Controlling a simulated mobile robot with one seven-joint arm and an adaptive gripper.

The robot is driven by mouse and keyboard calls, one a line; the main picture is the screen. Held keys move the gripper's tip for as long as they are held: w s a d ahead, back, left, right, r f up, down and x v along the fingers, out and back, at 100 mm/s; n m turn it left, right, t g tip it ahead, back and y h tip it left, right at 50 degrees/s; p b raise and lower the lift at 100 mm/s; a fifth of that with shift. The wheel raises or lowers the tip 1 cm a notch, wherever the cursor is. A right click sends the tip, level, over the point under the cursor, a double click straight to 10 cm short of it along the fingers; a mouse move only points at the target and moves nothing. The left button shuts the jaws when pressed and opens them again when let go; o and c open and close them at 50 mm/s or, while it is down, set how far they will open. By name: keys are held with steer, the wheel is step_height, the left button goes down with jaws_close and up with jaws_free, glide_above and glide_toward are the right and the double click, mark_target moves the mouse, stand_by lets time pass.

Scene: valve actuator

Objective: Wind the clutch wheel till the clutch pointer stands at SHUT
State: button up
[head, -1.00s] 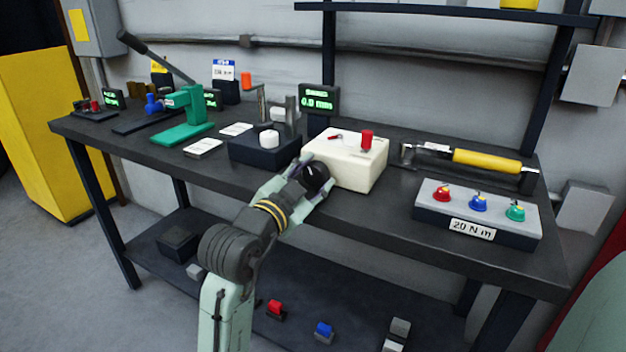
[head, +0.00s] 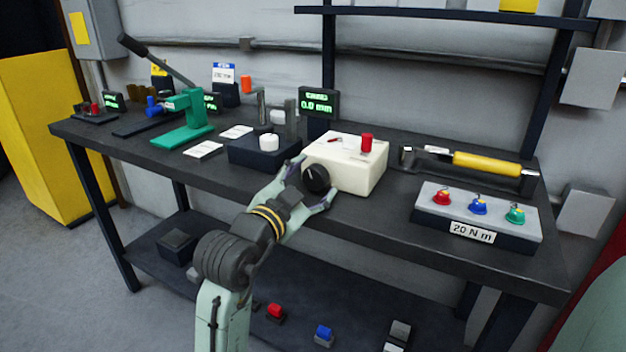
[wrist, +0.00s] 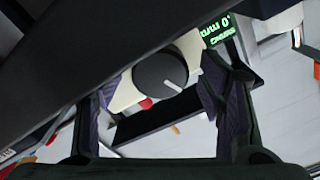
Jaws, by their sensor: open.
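A black round wheel (head: 316,179) with a pale line on its face sits on the front of a cream box (head: 360,178) near the front edge of the bench. The wheel also shows in the wrist view (wrist: 161,77). On the box top are a small red pointer (head: 335,139) and a red upright cylinder (head: 367,142). The pointer's markings are too small to read. My gripper (head: 311,181) is open, with one finger on either side of the wheel. In the wrist view my fingers (wrist: 165,100) stand apart from the wheel, with gaps on both sides.
A display reading 0.0 mm (head: 318,103) stands behind the box. A black block with a white knob (head: 268,142) is to the left. A yellow-handled wrench (head: 487,164) and a box with three coloured knobs (head: 478,212) are to the right.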

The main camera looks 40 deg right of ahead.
steer(key=v, duration=0.6)
steer(key=shift+s+a, duration=0.15)
steer(key=shift+a, duration=0.2)
steer(key=w+d+n+p, duration=0.1)
steer(key=d+p, duration=0.1)
steer(key=p, duration=0.1)
steer(key=w+d+n+p, duration=0.1)
steer(key=d+n+p, duration=0.1)
steer(key=p, duration=0.1)
steer(key=w+d+n+p, duration=0.1)
steer(key=d+p, duration=0.2)
steer(key=p, duration=0.1)
steer(key=shift+f, duration=0.1)
stand_by(0.4)
steer(key=shift+c, duration=0.5)
